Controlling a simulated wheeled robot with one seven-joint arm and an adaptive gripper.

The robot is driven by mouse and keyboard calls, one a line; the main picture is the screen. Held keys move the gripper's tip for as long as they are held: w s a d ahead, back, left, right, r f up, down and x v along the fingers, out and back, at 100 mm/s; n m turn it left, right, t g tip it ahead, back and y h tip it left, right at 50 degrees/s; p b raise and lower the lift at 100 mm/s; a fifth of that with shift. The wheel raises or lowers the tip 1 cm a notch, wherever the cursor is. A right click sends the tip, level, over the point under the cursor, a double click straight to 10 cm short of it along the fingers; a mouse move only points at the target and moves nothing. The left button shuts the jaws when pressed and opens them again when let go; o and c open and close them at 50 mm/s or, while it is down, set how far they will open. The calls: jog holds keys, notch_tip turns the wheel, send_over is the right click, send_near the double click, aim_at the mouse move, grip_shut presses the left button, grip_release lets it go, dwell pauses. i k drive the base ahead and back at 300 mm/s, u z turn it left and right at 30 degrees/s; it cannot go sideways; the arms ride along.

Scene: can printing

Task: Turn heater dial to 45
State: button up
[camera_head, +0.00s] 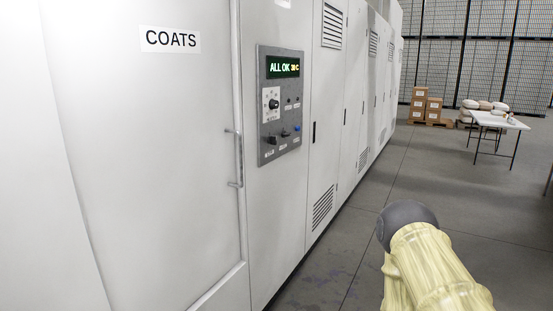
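The control panel (269,127) is a grey plate on the white cabinet, left of the picture's middle. A dial with a black knob (274,104) on a white scale plate sits below the display. Other knobs and a blue button are lower on the panel. The small labels are too blurred to read, so I cannot tell which knob is the heater dial. Part of my arm shows at the lower right, apart from the panel. My gripper fingers are not visible.
A white door marked "COATS" (170,40) with a vertical handle (236,158) is left of the panel. White cabinets (350,80) run away to the right. Open grey floor lies beside them. Cardboard boxes (419,105) and a white table (499,120) stand far off at right.

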aim_at(274, 105)
jog(key=i, duration=0.2)
jog(key=z, duration=0.5)
jog(key=k, duration=0.6)
jog(key=z, duration=0.75)
jog(key=i, duration=2.25)
jog(key=u, duration=1.55)
jog(key=i, duration=0.65)
jog(key=u, duration=0.5)
